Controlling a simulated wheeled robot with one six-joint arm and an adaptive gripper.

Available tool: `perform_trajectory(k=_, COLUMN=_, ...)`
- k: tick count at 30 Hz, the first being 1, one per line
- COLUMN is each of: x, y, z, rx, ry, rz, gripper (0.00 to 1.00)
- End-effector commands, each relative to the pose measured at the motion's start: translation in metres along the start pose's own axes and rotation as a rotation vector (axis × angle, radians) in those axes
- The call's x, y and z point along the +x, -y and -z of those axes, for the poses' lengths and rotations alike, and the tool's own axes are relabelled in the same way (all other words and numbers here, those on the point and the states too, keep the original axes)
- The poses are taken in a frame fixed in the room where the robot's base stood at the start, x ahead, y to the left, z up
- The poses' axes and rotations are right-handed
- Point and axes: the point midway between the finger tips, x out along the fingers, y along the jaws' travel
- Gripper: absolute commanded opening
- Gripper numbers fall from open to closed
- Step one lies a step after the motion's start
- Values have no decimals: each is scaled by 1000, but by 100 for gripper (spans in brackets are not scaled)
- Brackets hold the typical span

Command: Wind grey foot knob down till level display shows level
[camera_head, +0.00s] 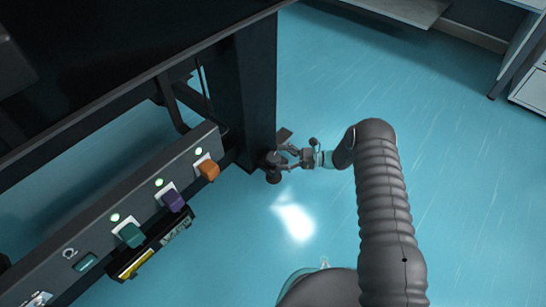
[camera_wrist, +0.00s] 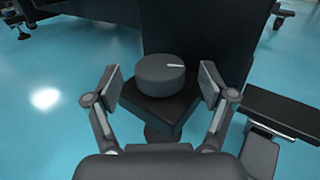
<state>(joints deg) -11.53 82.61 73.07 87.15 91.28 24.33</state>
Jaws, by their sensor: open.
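The grey foot knob (camera_wrist: 158,74) is a round dark grey cap with a white line on its top pointing right. It sits on a dark block at the foot of the black table leg (camera_wrist: 198,30). My gripper (camera_wrist: 160,84) is open, with one finger on each side of the knob and gaps showing between. In the head view my gripper (camera_head: 290,158) is low beside the leg's foot, where the knob is small and partly hidden. I cannot clearly make out a level display; a small unit with a yellow panel (camera_head: 136,264) hangs under the table's rail, its reading illegible.
The rail (camera_head: 95,218) carries orange (camera_head: 208,169), purple (camera_head: 173,200) and green (camera_head: 131,235) plugs or switches, each beside a lit green lamp. A dark flat bar (camera_wrist: 285,112) lies right of my gripper in the wrist view. The blue floor (camera_head: 480,210) to the right is clear.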

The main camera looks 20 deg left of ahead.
Motion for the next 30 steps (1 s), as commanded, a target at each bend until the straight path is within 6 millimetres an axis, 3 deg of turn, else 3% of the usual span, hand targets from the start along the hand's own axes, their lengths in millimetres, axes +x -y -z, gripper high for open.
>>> perform_trajectory(k=6, x=24, y=0, z=0, rx=0, ry=1, rz=-1, gripper=82)
perform_trajectory(k=18, x=30, y=0, z=0, rx=-1, ry=0, rz=0, gripper=82)
perform_trajectory(k=25, x=30, y=0, z=0, rx=-1, ry=0, rz=0, gripper=25)
perform_trajectory(k=30, x=30, y=0, z=-1, rx=-1, ry=0, rz=3, gripper=21)
